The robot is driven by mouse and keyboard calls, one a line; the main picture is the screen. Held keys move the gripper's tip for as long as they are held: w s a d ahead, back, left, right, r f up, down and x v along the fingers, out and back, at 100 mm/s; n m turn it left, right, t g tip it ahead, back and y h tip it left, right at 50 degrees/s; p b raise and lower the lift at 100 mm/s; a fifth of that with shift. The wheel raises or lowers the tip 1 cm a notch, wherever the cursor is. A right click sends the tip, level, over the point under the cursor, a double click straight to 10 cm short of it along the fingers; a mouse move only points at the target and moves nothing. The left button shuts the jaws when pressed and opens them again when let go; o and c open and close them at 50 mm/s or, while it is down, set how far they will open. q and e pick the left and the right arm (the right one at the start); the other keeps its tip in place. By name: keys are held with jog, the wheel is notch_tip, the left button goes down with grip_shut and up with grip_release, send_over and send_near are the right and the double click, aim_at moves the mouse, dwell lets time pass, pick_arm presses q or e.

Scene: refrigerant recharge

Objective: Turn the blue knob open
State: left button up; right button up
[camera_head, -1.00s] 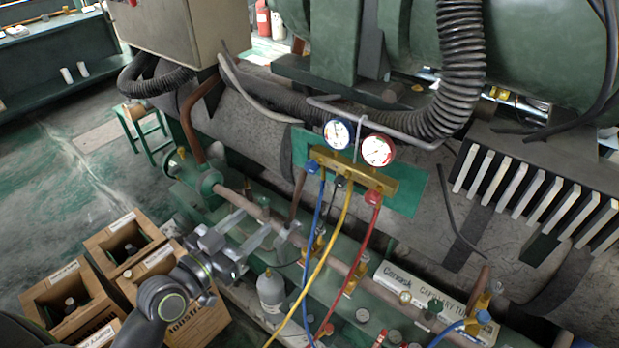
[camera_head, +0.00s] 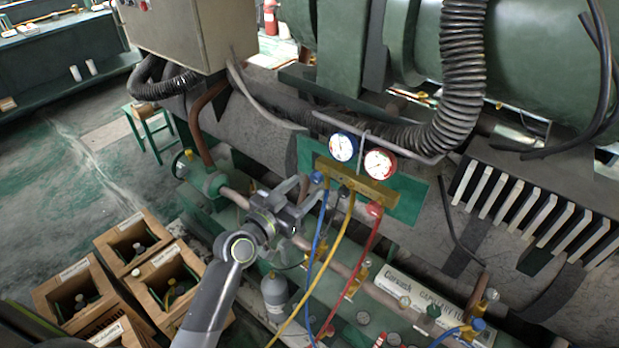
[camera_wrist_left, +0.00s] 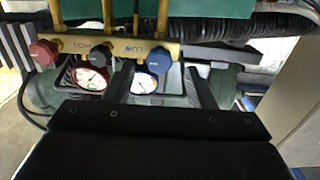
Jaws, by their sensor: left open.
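The blue knob (camera_head: 317,177) is at the left end of the brass manifold (camera_head: 356,181), below the blue-rimmed gauge (camera_head: 343,147). My left gripper (camera_head: 308,190) is open right by the knob, coming from the lower left. In the left wrist view, which shows the manifold upside down, the blue knob (camera_wrist_left: 158,56) lies just beyond and between the two spread dark fingers (camera_wrist_left: 160,76). Whether a finger touches it I cannot tell. My right gripper is not in view.
A black knob (camera_wrist_left: 97,54) and a red knob (camera_wrist_left: 43,53) sit along the same manifold. Blue, yellow (camera_head: 330,255) and red (camera_head: 352,275) hoses hang below it. A green pipe and a grey bottle (camera_head: 275,291) are beneath. Wooden crates (camera_head: 75,293) stand at lower left.

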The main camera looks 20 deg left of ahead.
aim_at(314, 180)
pick_arm(q)
jog(key=shift+x, duration=1.5)
jog(key=c, duration=1)
jog(key=shift+o, duration=0.2)
